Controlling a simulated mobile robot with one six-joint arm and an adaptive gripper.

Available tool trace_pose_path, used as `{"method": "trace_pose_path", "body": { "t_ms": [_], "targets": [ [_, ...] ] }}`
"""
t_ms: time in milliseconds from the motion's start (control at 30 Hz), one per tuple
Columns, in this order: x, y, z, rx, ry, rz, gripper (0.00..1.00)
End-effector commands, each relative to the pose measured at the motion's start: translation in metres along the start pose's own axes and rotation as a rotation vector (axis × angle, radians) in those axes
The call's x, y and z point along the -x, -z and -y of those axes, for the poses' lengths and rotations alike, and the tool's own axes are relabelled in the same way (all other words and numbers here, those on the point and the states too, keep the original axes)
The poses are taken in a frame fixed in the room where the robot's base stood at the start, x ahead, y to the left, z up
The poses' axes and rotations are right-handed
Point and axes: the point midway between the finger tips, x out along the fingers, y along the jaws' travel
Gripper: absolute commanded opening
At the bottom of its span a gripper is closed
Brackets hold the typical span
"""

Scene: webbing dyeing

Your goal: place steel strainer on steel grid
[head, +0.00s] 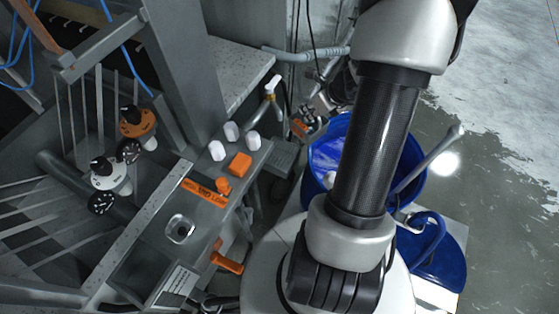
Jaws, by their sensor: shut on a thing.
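I cannot make out the steel strainer in the head view. Thin steel bars (40,228) run across the machine at the left, but I cannot tell whether they belong to the steel grid. My arm rises from the lower middle and leaves the picture at the top right. My gripper does not show clearly anywhere, so what it holds is hidden from me.
A grey control panel (150,262) with orange and white knobs stands left of my arm. A blue bucket (326,150) with a long grey stick (432,156) stands behind my arm. A blue round item (440,262) lies at the right. Wet floor (505,205) is open beyond.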

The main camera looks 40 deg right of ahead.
Motion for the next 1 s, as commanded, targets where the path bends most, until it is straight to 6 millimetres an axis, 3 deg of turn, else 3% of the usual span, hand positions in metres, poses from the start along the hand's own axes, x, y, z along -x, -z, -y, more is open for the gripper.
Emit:
{"method": "trace_pose_path", "body": {
  "t_ms": [33, 600, 800, 1000],
  "targets": [
    [-0.021, 0.012, 0.000, 0.000, 0.001, 0.000, 0.00],
    [-0.143, 0.082, 0.001, 0.000, 0.001, 0.001, 0.00],
    [-0.172, 0.098, 0.001, 0.000, 0.001, 0.001, 0.00],
    [-0.185, 0.104, 0.001, 0.001, 0.001, 0.001, 0.00]
  ]
}}
